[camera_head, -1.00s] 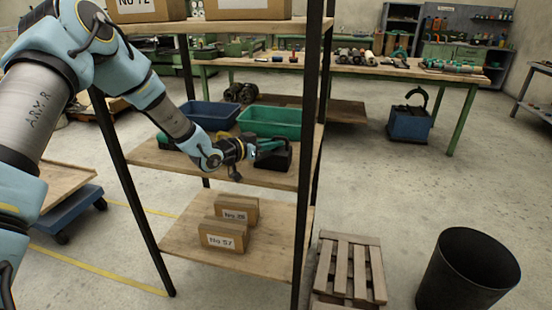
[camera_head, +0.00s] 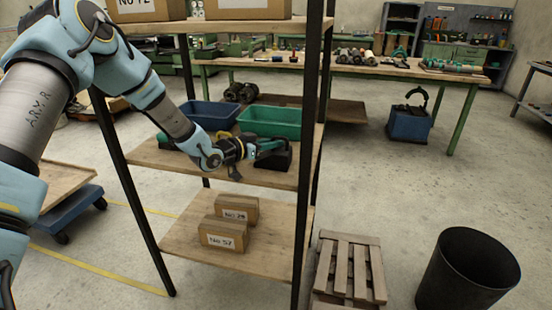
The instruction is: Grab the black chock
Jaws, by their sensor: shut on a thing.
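The black chock (camera_head: 275,159) sits on the middle shelf (camera_head: 225,170) of the rack, near its right post and in front of the green bin. My gripper (camera_head: 264,149) reaches in from the left over the shelf and is shut on the chock. The fingers are small in the picture and overlap the chock's upper left side. The chock's lower edge appears to be at the shelf board; I cannot tell whether it touches.
A green bin (camera_head: 272,122) and a blue bin (camera_head: 208,113) stand behind on the same shelf. Rack posts (camera_head: 308,150) bound the shelf. Cardboard boxes (camera_head: 224,234) lie on the lower shelf and others on the top shelf. A wooden pallet (camera_head: 348,268) and black bin (camera_head: 468,275) stand right.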

